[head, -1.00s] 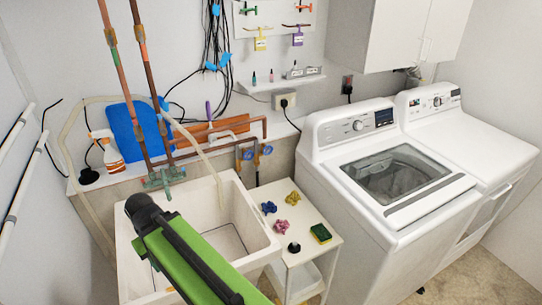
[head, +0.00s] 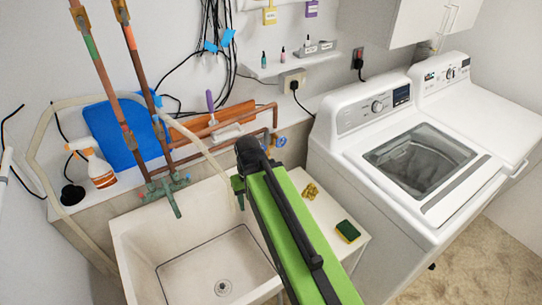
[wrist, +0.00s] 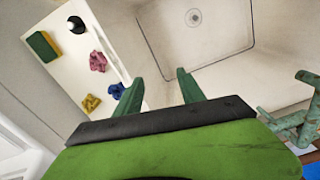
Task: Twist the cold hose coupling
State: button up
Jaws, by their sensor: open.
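A small blue valve handle (head: 279,141) shows on the wall pipework just right of my arm's end in the head view. I cannot make out a hose coupling clearly; my arm covers part of that pipework. My gripper (wrist: 158,88) is open, with its two green fingers apart and nothing between them. In the head view a green finger (head: 238,186) shows below the black end of my arm, in front of the pipes.
A green tap (head: 168,188) stands at the sink's back left. Copper pipes (head: 205,138) run along the wall. The table holds a sponge (wrist: 43,45), a black knob (wrist: 76,24) and pink (wrist: 98,61), yellow (wrist: 90,103) and blue (wrist: 116,91) pieces. A washer (head: 415,160) stands right.

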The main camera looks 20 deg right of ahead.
jog(key=shift+o, duration=0.2)
jog(key=w+d+f+n+t+y+b, duration=0.1)
jog(key=w+d+f+t+y+b, duration=0.1)
jog(key=f+b, duration=0.4)
jog(key=shift+w+d+b, duration=0.3)
jog(key=shift+w+d, duration=0.2)
jog(key=shift+w, duration=0.75)
jog(key=n+t+y+b, duration=0.2)
jog(key=n+t+b, duration=0.1)
jog(key=t+b, duration=0.95)
send_near(269, 155)
jog(key=shift+g, duration=0.85)
jog(key=b+x, duration=0.5)
jog(key=r+b+x, duration=0.1)
jog(key=b+x, duration=0.1)
jog(key=x, duration=0.1)
jog(key=shift+w, duration=0.45)
jog(key=shift+w+a+f+b, duration=0.1)
jog(key=shift+w+a+b, duration=0.2)
jog(key=shift+w, duration=0.15)
